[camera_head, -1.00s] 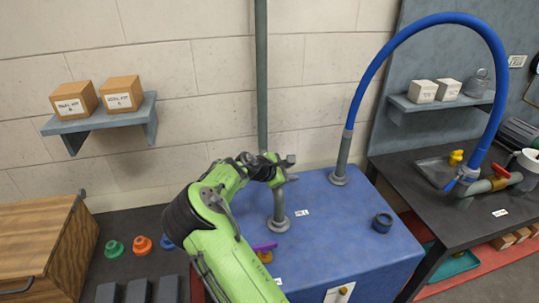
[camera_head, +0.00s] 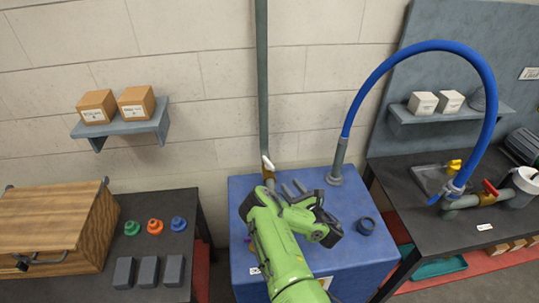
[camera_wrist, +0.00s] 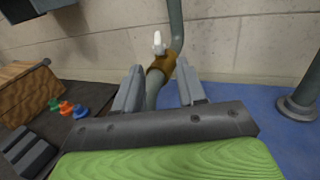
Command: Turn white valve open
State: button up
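The white valve handle (camera_head: 267,162) sits on a brass valve body (camera_head: 269,175) on the vertical grey pipe (camera_head: 262,90) behind the blue bench. In the wrist view the white handle (camera_wrist: 158,42) points up from the brass body (camera_wrist: 160,67), roughly along the pipe. My gripper (camera_head: 293,187) is in front of the valve and a little to its right in the head view. In the wrist view my gripper (camera_wrist: 160,84) is open and empty, with the valve ahead between its two grey fingers. The fingers do not appear to touch the handle. The lower pipe is partly hidden by my arm.
A blue hose (camera_head: 372,70) arches from the blue bench (camera_head: 375,258) to the right table, where a red valve handle (camera_head: 490,188) sits on a pipe. A wooden box (camera_head: 55,225) stands left.

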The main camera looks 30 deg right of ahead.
aim_at(268, 161)
jog(key=w+b, duration=0.4)
jog(key=w, duration=0.1)
jog(key=w+b, duration=0.3)
jog(key=w, duration=0.2)
jog(key=w+b, duration=0.4)
jog(key=w, duration=0.2)
jog(key=shift+d+f+b, duration=0.15)
jog(key=shift+d+b, duration=0.15)
jog(key=shift+c, duration=0.5)
grip_shut()
